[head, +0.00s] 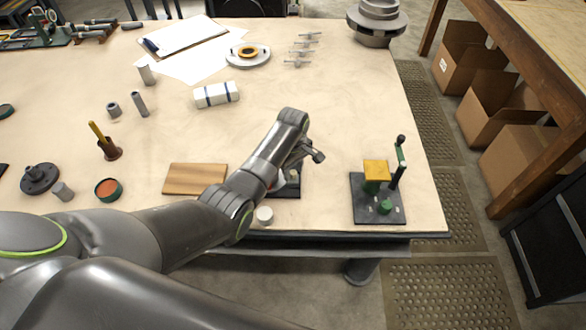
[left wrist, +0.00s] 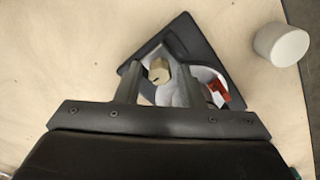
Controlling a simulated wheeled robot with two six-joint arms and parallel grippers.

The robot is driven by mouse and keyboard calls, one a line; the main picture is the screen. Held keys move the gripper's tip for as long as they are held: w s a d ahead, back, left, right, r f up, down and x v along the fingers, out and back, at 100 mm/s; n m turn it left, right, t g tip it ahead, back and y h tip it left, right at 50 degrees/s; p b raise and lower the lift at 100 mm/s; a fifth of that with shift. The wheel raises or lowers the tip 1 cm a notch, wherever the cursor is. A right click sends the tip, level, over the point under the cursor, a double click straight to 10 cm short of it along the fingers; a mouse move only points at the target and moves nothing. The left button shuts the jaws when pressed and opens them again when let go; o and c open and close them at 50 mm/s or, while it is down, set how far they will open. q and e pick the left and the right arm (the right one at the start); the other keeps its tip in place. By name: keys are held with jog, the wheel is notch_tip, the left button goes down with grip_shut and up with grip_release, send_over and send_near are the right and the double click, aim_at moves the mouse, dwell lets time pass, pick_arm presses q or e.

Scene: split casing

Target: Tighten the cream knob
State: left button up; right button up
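The cream knob (left wrist: 159,70) is a small, tan-cream block on a white casing (left wrist: 172,93) in the left wrist view. The casing sits on a dark, angular base (left wrist: 200,40), and a red part (left wrist: 218,90) shows at its right. My left gripper (left wrist: 158,64) is open, with one finger on each side of the knob and visible gaps between them; I cannot tell how high the fingertips are above it. In the head view my left gripper (head: 291,166) hangs over the dark base (head: 287,193), and my arm hides most of the casing and the knob. My right gripper is not in view.
A white cylinder (left wrist: 282,44) stands close beside the base, near the table's front edge. A wooden board (head: 194,179) lies to the left. A dark fixture with a yellow block (head: 376,169) stands to the right, with bare table between.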

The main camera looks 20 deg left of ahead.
pick_arm(q)
grip_shut()
